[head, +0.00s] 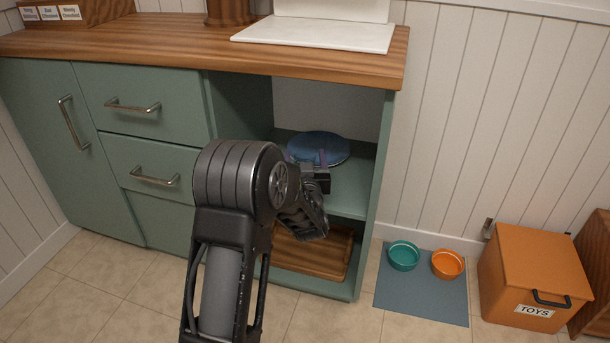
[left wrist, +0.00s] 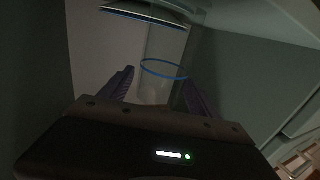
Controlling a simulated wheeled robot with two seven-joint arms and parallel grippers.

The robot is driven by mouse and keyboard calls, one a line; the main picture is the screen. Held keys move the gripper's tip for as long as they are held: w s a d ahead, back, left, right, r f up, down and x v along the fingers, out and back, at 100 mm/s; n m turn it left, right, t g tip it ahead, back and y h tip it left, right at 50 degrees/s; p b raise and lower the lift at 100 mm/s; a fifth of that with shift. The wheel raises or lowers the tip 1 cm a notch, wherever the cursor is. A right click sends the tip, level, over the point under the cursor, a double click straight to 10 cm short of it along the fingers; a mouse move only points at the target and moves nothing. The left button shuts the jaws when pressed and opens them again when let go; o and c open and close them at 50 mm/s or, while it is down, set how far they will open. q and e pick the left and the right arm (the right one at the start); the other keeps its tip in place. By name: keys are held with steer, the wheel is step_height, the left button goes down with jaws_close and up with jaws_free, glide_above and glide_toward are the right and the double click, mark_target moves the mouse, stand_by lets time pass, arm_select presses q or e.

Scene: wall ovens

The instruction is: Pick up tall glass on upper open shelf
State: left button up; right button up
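In the left wrist view a clear tall glass with a blue rim (left wrist: 165,69) shows ahead of the palm, its lower part dim. The purple fingers of my left gripper (left wrist: 160,85) are spread, one to each side of the glass; contact cannot be made out. In the head view my left gripper (head: 320,160) reaches into the upper open shelf (head: 350,200) of the green cabinet. The glass cannot be picked out there, in front of or behind the gripper. My right gripper is not in view.
A round blue plate (head: 322,146) is on the same shelf, behind the gripper. A wooden board (head: 335,262) lies in the lower compartment. The cabinet's side panel (head: 378,180) and wooden countertop (head: 200,45) bound the shelf. Bowls on a mat (head: 420,295) and a toy box (head: 530,275) stand right.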

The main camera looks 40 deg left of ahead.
arm_select(q)
jaws_close()
stand_by(0.6)
